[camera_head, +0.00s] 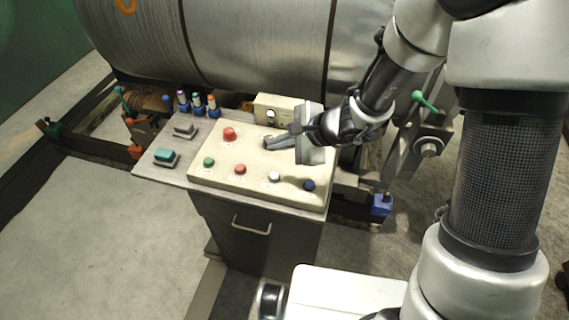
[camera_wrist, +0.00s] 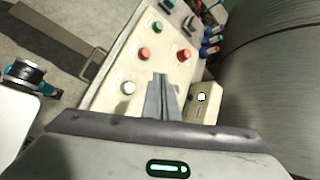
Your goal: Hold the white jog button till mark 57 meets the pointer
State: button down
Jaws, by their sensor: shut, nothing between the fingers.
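The white jog button (camera_head: 274,176) is on the cream control panel (camera_head: 228,177), between a red and a blue button. It also shows in the wrist view (camera_wrist: 128,88), left of my fingers. My gripper (camera_head: 268,143) is shut and empty over the back right part of the panel, behind the white button and apart from it. Its closed fingers show in the wrist view (camera_wrist: 160,78). A large grey drum (camera_head: 262,45) lies behind the panel. I cannot make out mark 57 or the pointer in either view.
Red buttons (camera_head: 229,133) (camera_head: 240,169), a green button (camera_head: 209,162) and a blue button (camera_head: 309,185) share the panel. A cream box (camera_head: 286,104) with a small round white face stands at its back edge. Blue-based pegs (camera_head: 197,104) stand at the back left.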

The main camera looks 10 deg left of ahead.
jog(key=shift+f, duration=0.15)
jog(key=b, duration=0.5)
send_over(278, 177)
notch_tip(278, 177, down, 7)
jog(key=shift+f, duration=0.1)
jog(key=shift+f+b, duration=0.7)
jog(key=shift+b, duration=0.2)
jog(key=shift+f+b, duration=0.2)
jog(key=shift+b, duration=0.1)
dwell(1.1)
jog(key=shift+f+b, duration=0.2)
jog(key=shift+b, duration=0.25)
jog(key=shift+f+b, duration=0.5)
jog(key=shift+b, duration=0.15)
dwell(3.5)
